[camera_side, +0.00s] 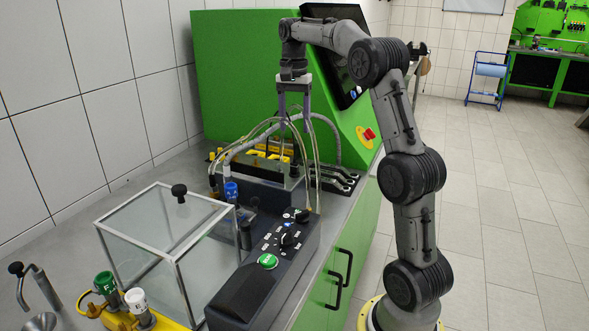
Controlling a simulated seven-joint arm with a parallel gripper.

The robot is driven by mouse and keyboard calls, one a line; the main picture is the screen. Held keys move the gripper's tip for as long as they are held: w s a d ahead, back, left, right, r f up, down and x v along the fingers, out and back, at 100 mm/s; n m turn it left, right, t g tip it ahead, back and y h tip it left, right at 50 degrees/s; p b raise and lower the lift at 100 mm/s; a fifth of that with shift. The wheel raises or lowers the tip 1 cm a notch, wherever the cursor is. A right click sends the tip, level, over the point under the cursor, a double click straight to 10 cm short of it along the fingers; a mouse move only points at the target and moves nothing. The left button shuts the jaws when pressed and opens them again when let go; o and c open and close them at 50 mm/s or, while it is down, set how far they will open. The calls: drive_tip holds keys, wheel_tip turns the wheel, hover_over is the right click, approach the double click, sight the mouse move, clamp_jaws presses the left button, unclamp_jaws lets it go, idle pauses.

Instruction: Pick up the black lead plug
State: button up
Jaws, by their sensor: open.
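My gripper (294,115) points straight down above the pump block, its two fingers apart with a gap between them. It looks empty. Several grey and beige leads (312,150) arch up close to the fingertips; whether they touch the fingers I cannot tell. Some leads run down to the dark control box (262,262). A small black piece (303,215) at its far end, near the lead ends, may be the black lead plug, but it is too small to be sure. The gripper is well above it.
A glass case (165,235) with a black knob stands at the front left. A green cabinet with a tilted screen (340,62) rises behind my gripper.

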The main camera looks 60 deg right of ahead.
drive_tip(key=r+m, duration=0.1)
hover_over(294, 163)
drive_tip(key=f, duration=0.8)
drive_tip(key=shift+w+d+f, duration=0.1)
drive_tip(key=shift+w+d, duration=0.05)
drive_tip(key=shift+w, duration=0.05)
drive_tip(key=shift+s+f, duration=0.2)
drive_tip(key=shift+f, duration=2.4)
clamp_jaws()
